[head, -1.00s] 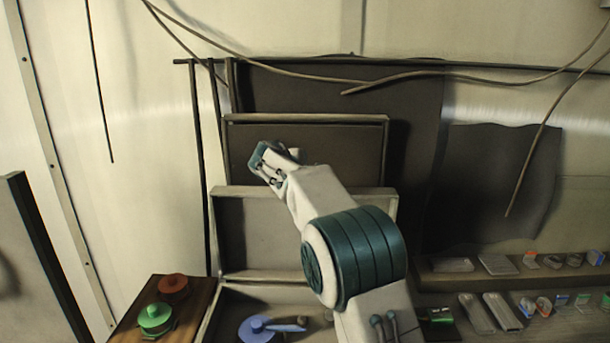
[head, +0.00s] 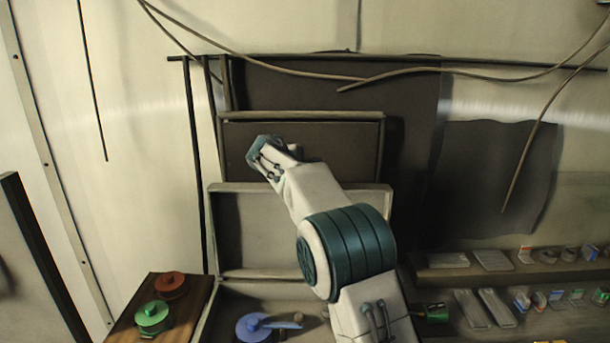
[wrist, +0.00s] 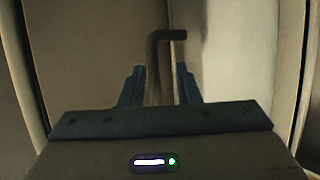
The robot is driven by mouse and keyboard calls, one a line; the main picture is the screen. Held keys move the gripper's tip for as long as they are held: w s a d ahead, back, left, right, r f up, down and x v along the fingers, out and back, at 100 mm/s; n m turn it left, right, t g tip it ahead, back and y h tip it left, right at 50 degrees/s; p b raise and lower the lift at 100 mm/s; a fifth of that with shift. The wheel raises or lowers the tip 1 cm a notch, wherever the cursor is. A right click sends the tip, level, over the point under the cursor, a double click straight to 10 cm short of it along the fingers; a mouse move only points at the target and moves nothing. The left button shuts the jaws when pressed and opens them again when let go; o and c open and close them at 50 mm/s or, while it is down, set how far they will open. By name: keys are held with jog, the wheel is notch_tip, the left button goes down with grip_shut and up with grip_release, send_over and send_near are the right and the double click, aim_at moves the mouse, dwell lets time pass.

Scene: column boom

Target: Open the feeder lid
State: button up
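In the wrist view, the two fingers of my gripper (wrist: 160,70) stand apart with a gap between them. A dark bent bar (wrist: 153,65), like a handle, rises in that gap and hooks right at its top. I cannot tell how deep it sits or whether a finger touches it. In the head view my arm reaches up and left, and my fingertips are not clear. An open case (head: 212,312) stands below, its lid (head: 300,229) raised against the back. I cannot tell for sure which part is the feeder lid.
A blue lidded pot (head: 253,327) lies in the case. Green (head: 152,316) and red (head: 170,284) pots stand on a wooden top at left. Small items fill shelves (head: 455,260) at right. Cables (head: 430,72) hang across the back wall.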

jog(key=shift+s+a, duration=0.1)
jog(key=b+v, duration=0.4)
jog(key=v, duration=0.9)
jog(key=shift+s+r, duration=0.2)
jog(key=shift+s, duration=0.05)
notch_tip(320, 180, down, 8)
jog(key=w+m+g+y+b, duration=0.1)
jog(key=m+g+y+b, duration=0.1)
jog(key=m+y, duration=0.4)
jog(key=w+d+r+m+t+y+b, duration=0.1)
jog(key=w+d+m+t+y+b, duration=0.3)
jog(key=m, duration=0.8)
jog(key=d+r+m+t+y+b, duration=0.15)
jog(key=d+m, duration=0.35)
jog(key=m, duration=0.7)
jog(key=p+x, duration=0.8)
jog(key=x, duration=0.5)
jog(key=shift+w, duration=0.25)
